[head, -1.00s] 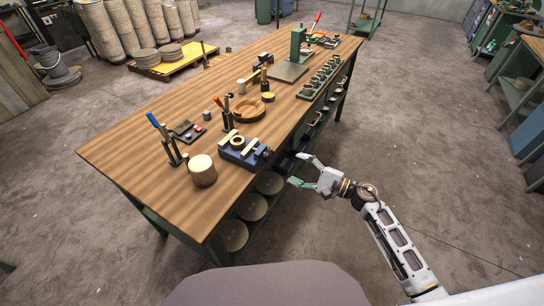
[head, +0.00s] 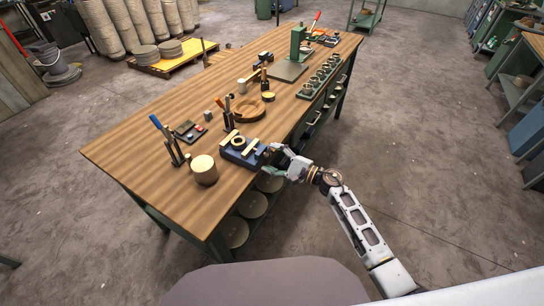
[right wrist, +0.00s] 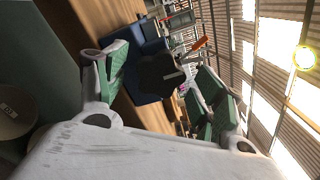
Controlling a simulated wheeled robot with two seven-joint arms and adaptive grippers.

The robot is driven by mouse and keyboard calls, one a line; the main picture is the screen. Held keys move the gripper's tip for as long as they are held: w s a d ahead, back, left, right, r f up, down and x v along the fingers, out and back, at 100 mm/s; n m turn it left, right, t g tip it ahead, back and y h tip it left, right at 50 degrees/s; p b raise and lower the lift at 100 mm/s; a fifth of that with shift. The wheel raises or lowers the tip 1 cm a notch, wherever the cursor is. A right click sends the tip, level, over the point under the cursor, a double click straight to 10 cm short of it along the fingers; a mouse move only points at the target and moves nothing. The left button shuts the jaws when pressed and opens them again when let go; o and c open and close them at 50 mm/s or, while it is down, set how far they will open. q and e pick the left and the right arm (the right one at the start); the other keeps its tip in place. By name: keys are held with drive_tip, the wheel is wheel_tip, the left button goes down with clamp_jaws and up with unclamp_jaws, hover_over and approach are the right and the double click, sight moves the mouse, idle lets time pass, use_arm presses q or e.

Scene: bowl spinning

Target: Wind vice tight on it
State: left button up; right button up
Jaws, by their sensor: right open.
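The blue vice (head: 240,153) sits near the front edge of the wooden workbench, with pale jaw pads. A small pale ring (head: 238,142) shows between its jaws; I cannot tell whether it touches both. My right gripper (head: 270,159) is at the vice's right end, by its handle. In the right wrist view, the dark lobed handle knob (right wrist: 160,76) lies between the two open green-padded fingers, with space on both sides. Part of the blue vice body (right wrist: 146,48) shows behind the knob. My left gripper is out of view.
Discs (head: 236,231) lie on the shelf below. The floor right of the bench is clear.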

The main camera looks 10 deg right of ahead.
drive_tip(key=shift+w+a, duration=0.1)
drive_tip(key=shift+a, duration=0.1)
drive_tip(key=shift+c, duration=0.3)
drive_tip(key=c, duration=1)
drive_tip(key=shift+o, duration=0.2)
